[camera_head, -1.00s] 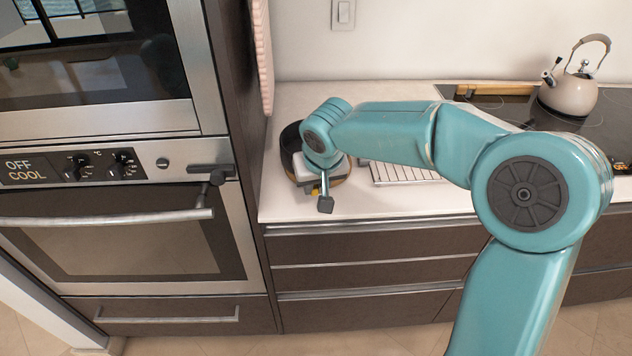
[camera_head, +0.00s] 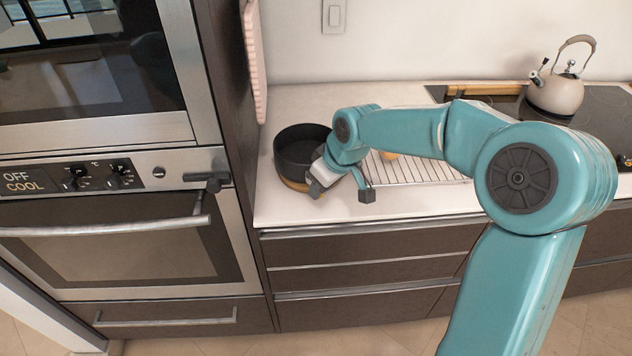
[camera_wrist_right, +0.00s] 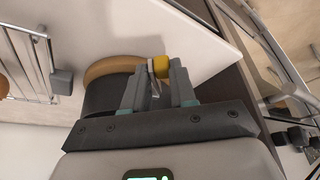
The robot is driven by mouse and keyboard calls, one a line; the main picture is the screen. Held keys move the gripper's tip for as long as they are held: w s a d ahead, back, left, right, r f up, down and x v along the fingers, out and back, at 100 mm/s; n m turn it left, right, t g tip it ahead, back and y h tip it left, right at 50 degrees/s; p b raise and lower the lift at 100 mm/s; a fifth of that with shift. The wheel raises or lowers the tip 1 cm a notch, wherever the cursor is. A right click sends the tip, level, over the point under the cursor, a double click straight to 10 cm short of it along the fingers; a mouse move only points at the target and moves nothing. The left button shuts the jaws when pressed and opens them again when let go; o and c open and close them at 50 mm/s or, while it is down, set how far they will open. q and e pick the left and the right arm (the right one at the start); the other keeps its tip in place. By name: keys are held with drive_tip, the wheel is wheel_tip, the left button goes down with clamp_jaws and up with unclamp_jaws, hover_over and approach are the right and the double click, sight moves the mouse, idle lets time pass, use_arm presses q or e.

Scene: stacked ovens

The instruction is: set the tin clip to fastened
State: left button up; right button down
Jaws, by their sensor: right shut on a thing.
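The tin (camera_head: 300,148) is dark and round and stands on a tan base (camera_head: 292,184) at the left end of the white counter. It also shows in the right wrist view (camera_wrist_right: 101,97), behind the fingers. The tin clip (camera_wrist_right: 161,66) is a thin metal piece with a yellow end at the tin's side. My right gripper (camera_wrist_right: 158,82) is shut on the clip. In the head view my right gripper (camera_head: 318,184) is at the tin's near right side, where it hides the clip. I cannot tell the clip's exact angle. My left gripper is not in view.
A wire rack (camera_head: 420,170) lies right of the tin, with a small orange item (camera_head: 389,155) partly behind my arm. A kettle (camera_head: 556,92) stands on the black hob at the back right. Stacked ovens and a tall cabinet side (camera_head: 228,110) bound the left.

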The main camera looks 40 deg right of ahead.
drive_tip(key=d+n+y, duration=0.1)
drive_tip(key=n, duration=0.1)
drive_tip(key=d+n, duration=0.1)
drive_tip(key=n, duration=0.1)
drive_tip(key=shift+w+d+n+g+y, duration=0.1)
drive_tip(key=shift+w+n+g+y, duration=0.1)
drive_tip(key=shift+n+g+y, duration=0.15)
drive_tip(key=n, duration=0.1)
drive_tip(key=d+n+g+y, duration=0.1)
drive_tip(key=n, duration=0.1)
drive_tip(key=w+n+p, duration=0.1)
drive_tip(key=n, duration=0.1)
drive_tip(key=shift+d+g, duration=0.35)
drive_tip(key=shift+d, duration=0.05)
drive_tip(key=shift+w+n+y, duration=0.1)
drive_tip(key=shift+n+y, duration=0.15)
drive_tip(key=c, duration=1)
unclamp_jaws()
drive_tip(key=shift+c, duration=0.2)
